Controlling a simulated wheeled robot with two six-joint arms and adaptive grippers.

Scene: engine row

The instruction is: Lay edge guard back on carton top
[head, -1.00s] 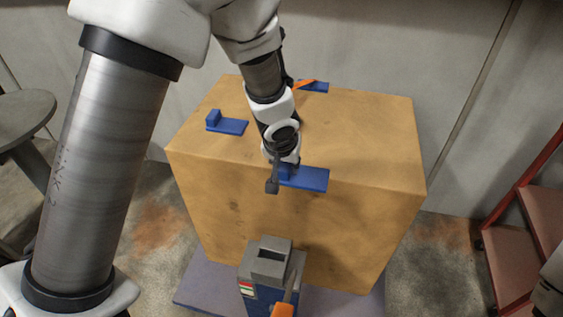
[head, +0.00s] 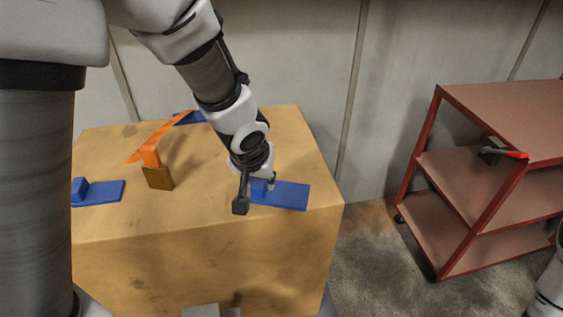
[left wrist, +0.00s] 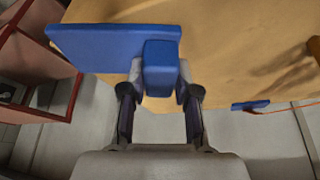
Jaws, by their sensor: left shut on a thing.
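A blue edge guard (head: 283,196) with a flat plate and a raised block is by the near edge of the carton (head: 225,265), toward its right side. My left gripper (head: 257,186) is shut on the block. In the left wrist view the block (left wrist: 160,68) sits between the fingers, and the plate (left wrist: 100,44) extends left over the carton's edge. I cannot tell whether the plate touches the carton top. My right gripper is not in view.
Another blue guard (head: 100,193) lies at the carton top's left, and a third (head: 190,118) at its far edge. An orange strip (head: 160,137) and brown block (head: 158,178) are between them. A red shelved cart (head: 470,165) stands right, with floor between.

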